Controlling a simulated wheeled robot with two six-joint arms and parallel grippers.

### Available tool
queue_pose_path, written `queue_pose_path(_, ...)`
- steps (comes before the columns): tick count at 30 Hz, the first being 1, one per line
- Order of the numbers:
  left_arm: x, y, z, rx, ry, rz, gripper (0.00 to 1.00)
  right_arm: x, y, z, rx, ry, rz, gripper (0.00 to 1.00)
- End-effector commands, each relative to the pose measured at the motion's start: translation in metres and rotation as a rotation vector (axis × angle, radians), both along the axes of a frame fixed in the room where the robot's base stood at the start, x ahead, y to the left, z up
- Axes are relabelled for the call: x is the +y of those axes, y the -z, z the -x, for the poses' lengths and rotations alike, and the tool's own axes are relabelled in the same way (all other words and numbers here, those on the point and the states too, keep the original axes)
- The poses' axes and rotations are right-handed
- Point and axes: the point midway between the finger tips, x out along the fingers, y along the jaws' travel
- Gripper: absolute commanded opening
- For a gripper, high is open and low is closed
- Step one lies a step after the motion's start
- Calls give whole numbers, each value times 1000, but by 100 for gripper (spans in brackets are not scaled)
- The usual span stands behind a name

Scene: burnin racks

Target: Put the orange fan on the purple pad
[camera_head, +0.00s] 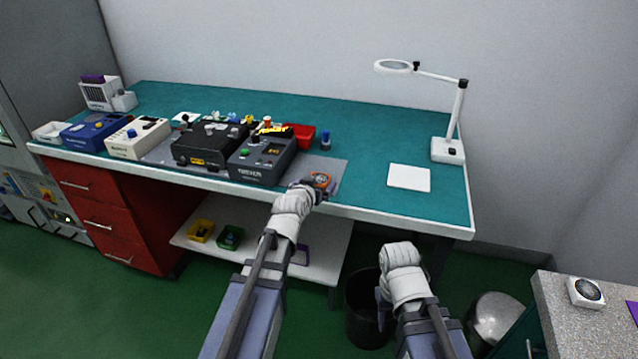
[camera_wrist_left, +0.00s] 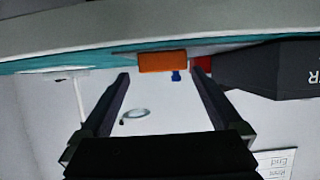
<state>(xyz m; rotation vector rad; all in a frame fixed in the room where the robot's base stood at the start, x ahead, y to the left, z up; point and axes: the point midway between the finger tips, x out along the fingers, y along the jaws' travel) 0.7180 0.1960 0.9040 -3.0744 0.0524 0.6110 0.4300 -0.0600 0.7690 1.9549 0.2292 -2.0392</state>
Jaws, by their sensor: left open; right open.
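The orange fan (camera_head: 321,180) lies on the grey mat near the front edge of the teal bench. In the left wrist view it shows as an orange block (camera_wrist_left: 162,62) ahead, between the fingertips. My left gripper (camera_head: 311,188) is open at the near side of the fan; the fan does not look gripped. My right gripper (camera_head: 384,305) hangs open and empty in front of the bench, partly hidden by its own wrist. A purple patch (camera_head: 633,312), likely the purple pad, lies on the speckled counter, cut off by the right picture edge.
Dark instrument boxes (camera_head: 263,158) and a red bin (camera_head: 300,135) stand left of the fan. A blue knobbed part (camera_head: 325,141) stands behind it. A white pad (camera_head: 409,178) and magnifier lamp (camera_head: 448,150) are to the right. A white fan (camera_head: 586,292) sits on the speckled counter (camera_head: 560,310).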

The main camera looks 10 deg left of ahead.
Motion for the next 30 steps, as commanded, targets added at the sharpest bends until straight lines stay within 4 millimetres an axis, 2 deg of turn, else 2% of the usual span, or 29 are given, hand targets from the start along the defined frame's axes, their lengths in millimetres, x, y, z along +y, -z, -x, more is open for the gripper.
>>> queue_pose_path(9, 3, 16, -43, 0, 0, 0, 100, 0, 16, 0, 0, 0, 0, 50)
queue_pose_path(17, 3, 15, -45, 0, 0, 0, 100, 0, 15, 0, 0, 0, 0, 50)
queue_pose_path(30, 3, 15, -45, 0, 0, 0, 52, 0, 15, 0, 0, 0, 0, 50)
